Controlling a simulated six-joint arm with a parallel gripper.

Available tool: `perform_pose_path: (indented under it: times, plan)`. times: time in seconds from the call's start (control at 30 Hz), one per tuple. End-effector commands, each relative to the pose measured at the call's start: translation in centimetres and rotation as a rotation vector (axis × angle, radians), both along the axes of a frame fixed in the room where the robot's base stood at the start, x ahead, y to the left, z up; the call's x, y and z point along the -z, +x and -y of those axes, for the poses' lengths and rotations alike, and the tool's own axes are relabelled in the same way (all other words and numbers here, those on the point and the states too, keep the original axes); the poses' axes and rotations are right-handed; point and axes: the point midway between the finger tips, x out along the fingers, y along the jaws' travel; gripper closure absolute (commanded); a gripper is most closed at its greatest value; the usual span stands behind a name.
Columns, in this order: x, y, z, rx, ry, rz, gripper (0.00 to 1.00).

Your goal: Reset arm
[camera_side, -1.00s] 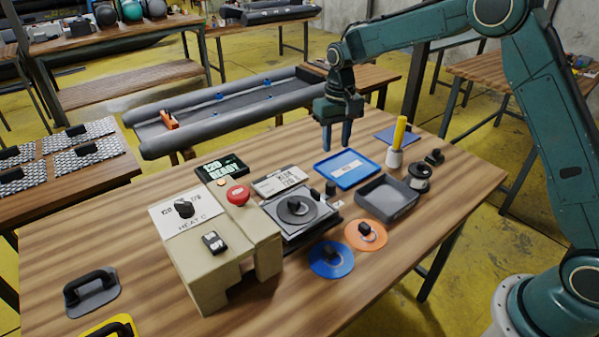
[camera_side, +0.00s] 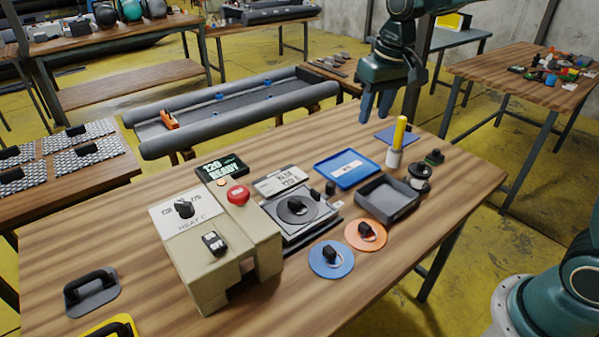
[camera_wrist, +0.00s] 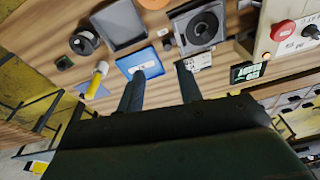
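My gripper (camera_side: 377,106) hangs above the far edge of the wooden table, fingers pointing down. Its two blue-grey fingers are apart with nothing between them, which the wrist view (camera_wrist: 158,82) also shows. Below it lie a blue tray (camera_side: 349,168) and a flat blue pad (camera_side: 397,136). A yellow-handled tool (camera_side: 399,132) stands upright near the pad. I touch none of these.
A beige heater box (camera_side: 222,243) with a red button (camera_side: 238,195) stands at the table's left middle. A grey tray (camera_side: 384,199), an orange disc (camera_side: 366,234) and a blue disc (camera_side: 331,259) lie to its right. A grey inflatable boat (camera_side: 230,112) lies behind.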

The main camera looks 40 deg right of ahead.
Motion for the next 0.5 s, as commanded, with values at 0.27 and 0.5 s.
perform_pose_path:
  times: [0.27,0.5]
  plan:
    - [-3.3,-5.8,-0.2,-0.035,-0.007,0.079,0.64]
    - [-4.8,-10.9,-0.3,-0.063,-0.015,0.14,0.64]
